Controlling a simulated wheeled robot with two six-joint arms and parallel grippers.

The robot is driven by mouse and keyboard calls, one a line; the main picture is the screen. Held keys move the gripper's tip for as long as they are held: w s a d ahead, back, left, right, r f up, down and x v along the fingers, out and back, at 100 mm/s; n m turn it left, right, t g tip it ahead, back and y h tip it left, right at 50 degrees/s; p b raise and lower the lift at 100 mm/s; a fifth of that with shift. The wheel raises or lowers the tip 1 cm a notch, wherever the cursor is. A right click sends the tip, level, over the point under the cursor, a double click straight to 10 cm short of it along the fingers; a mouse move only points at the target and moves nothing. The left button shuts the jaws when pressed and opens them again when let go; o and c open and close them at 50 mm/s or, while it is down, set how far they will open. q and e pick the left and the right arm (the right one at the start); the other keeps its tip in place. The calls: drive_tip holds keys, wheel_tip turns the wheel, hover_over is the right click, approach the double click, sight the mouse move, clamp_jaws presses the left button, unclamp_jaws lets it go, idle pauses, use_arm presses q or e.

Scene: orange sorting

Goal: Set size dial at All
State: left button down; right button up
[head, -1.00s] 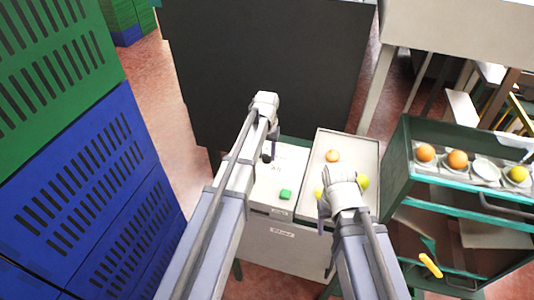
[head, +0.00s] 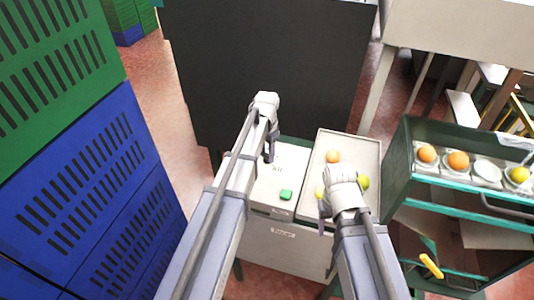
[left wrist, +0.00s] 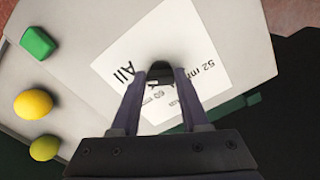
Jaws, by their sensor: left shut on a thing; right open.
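The black size dial (left wrist: 160,72) sits on a white label card (left wrist: 120,45) printed "All", "52 mm" and "60". My left gripper (left wrist: 160,80) is shut on the dial, one finger on each side. The dial's pointer is hidden, so its setting cannot be told. "All" lies left of the dial in the left wrist view. In the head view my left gripper (head: 269,154) reaches down to the pale panel (head: 268,190) and covers the dial. My right gripper (head: 324,216) is open and empty over the front of the tray.
A green button (head: 286,194) stands on the panel's front part. The grey tray (head: 353,145) beside it holds an orange (head: 333,156) and yellowish fruits (head: 365,182). A green-framed rack (head: 400,160) with fruit in cups stands right. Blue and green crates (head: 90,180) stand left.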

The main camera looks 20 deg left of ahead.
sight(267, 156)
idle(0.4)
use_arm(q)
drive_tip(key=shift+c, duration=2)
unclamp_jaws()
drive_tip(key=shift+r, duration=0.1)
wheel_tip(267, 156, up, 8)
drive_tip(key=p, duration=0.8)
drive_tip(key=shift+f, duration=0.2)
